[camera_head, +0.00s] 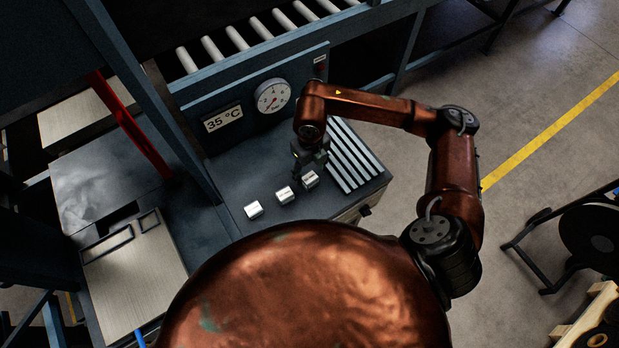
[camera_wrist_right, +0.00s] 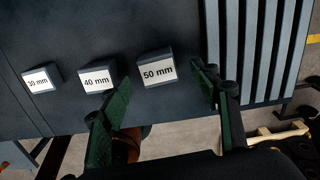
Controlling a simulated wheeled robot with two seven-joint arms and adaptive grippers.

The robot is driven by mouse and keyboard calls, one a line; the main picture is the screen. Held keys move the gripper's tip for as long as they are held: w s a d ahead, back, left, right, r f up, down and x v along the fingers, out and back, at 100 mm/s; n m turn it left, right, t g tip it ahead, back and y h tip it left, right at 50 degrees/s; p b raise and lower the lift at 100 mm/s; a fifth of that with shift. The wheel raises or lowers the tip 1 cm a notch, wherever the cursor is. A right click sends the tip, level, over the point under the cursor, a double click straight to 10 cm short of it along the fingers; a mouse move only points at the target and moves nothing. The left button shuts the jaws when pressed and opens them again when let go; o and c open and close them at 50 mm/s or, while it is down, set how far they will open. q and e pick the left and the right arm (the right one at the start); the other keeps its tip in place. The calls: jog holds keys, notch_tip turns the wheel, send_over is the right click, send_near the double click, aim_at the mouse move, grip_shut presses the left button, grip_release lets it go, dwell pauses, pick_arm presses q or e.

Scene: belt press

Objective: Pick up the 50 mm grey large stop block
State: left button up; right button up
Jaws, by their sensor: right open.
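The 50 mm grey stop block (camera_wrist_right: 157,68) stands on the dark bench, with a white label reading "50 mm" facing the right wrist camera. It also shows in the head view (camera_head: 310,179), just below my right gripper (camera_head: 309,160). In the right wrist view my right gripper (camera_wrist_right: 161,78) is open and empty. Its green-padded fingers appear on either side of the block, the right one closer to the slats. I cannot tell whether either finger touches the block. My left gripper is not in view.
The 40 mm block (camera_wrist_right: 97,77) and 30 mm block (camera_wrist_right: 40,79) stand in a row left of the 50 mm block. Light slats (camera_head: 355,155) lie close to its right. A panel with a pressure gauge (camera_head: 272,96) and a "35 °C" sign (camera_head: 223,118) rises behind.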

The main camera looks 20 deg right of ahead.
aim_at(310, 177)
notch_tip(310, 177, down, 4)
jog(key=shift+a+r+p, duration=0.1)
jog(key=shift+a+p, duration=0.05)
jog(key=shift+p, duration=0.45)
jog(key=shift+f, duration=0.55)
jog(key=c, duration=0.8)
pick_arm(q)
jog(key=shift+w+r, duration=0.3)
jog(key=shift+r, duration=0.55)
pick_arm(e)
jog(key=c, duration=0.7)
jog(key=shift+r, duration=0.1)
